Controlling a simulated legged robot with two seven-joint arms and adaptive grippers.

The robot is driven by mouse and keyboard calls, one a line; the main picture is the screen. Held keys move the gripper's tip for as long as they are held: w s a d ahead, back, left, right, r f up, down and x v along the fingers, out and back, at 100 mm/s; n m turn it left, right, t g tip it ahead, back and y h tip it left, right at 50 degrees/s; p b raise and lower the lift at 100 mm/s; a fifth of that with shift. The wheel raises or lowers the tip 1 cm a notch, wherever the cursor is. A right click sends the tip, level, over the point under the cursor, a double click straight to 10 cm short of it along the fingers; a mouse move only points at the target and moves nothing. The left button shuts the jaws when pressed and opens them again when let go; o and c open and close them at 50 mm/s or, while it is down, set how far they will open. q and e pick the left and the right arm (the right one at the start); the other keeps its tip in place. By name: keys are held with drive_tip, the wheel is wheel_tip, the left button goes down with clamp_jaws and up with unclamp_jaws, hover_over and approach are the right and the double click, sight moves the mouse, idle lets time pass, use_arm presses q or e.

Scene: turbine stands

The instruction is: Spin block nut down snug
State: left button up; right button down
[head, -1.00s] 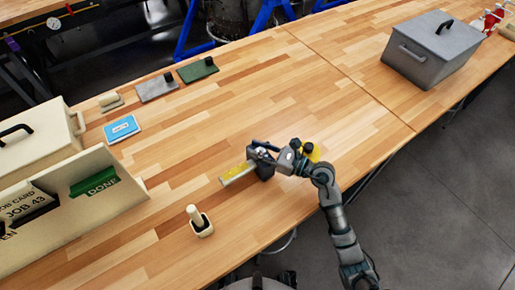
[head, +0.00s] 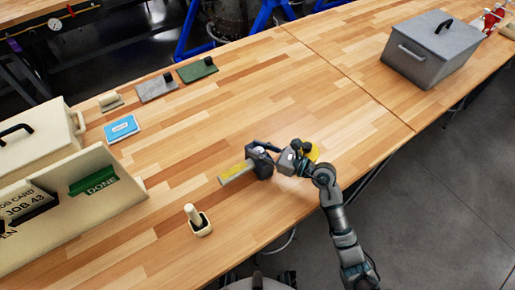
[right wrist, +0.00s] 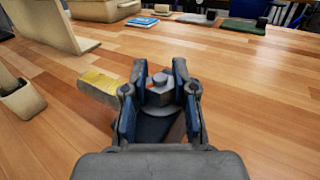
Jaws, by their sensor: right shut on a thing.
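The block nut (right wrist: 160,90) is a grey metal hex nut on a stud, seen in the right wrist view with a washer-like disc under it. It sits on a dark block (head: 262,164), from which a yellow-topped bar (head: 235,174) sticks out to the left; the bar also shows in the right wrist view (right wrist: 99,85). My right gripper (head: 268,150) is at the nut, its two fingers (right wrist: 160,85) on either side of it and shut on it. The fingers hide part of the block. My left gripper is not in view.
A small cream holder (head: 201,225) with an upright peg stands to the left of the block. A cream board with job cards and a green DONE sign (head: 94,180) is at the left. A grey lidded box (head: 428,55) stands at the back right. Bare wood lies between.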

drive_tip(key=shift+d, duration=0.1)
idle(0.6)
drive_tip(key=c, duration=0.9)
unclamp_jaws()
drive_tip(key=shift+d, duration=0.1)
drive_tip(key=shift+o, duration=0.2)
drive_tip(key=v, duration=1.2)
drive_tip(key=shift+d, duration=0.15)
drive_tip(key=shift+o, duration=0.2)
